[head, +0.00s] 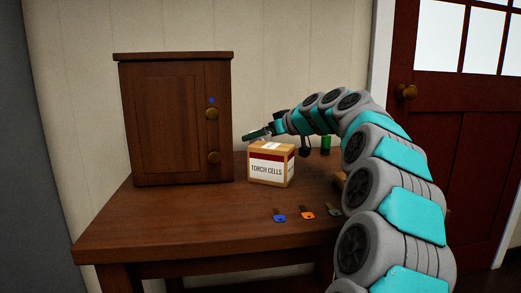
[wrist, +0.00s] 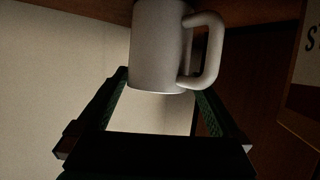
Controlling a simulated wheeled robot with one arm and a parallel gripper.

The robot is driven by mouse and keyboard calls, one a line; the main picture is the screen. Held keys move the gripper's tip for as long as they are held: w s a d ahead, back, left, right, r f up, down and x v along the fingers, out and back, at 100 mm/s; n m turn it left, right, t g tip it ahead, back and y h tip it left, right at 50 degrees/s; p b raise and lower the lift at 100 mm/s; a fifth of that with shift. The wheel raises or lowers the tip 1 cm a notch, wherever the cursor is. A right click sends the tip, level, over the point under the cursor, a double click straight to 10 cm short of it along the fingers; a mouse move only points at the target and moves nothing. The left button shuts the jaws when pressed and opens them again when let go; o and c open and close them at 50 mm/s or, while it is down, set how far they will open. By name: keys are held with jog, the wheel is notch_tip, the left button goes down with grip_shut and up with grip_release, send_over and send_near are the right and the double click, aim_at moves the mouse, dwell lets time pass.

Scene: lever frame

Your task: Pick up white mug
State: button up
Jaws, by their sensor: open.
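The white mug (wrist: 158,45) shows in the wrist view at the top middle, with its handle (wrist: 208,50) on the right. Its top end is cut off by the frame edge. I cannot make out the mug in the head view. My gripper (wrist: 162,84) is open, one finger to the left and one to the right, with the mug just past the fingertips. I cannot tell whether they touch. In the head view my gripper (head: 256,134) reaches left behind the torch cells box, near the wall.
The torch cells box (head: 270,171) stands on the wooden table (head: 180,222), right of a brown cabinet (head: 165,125). Several coloured tags, including a blue one (head: 280,218) and an orange one (head: 307,215), lie in front. A green cylinder (head: 326,144) stands behind. The table's front left is clear.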

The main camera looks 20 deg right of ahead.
jog(key=x, duration=0.4)
jog(key=shift+w+d, duration=0.1)
jog(key=shift+w, duration=0.1)
jog(key=shift+r, duration=0.1)
jog(key=c, duration=1.5)
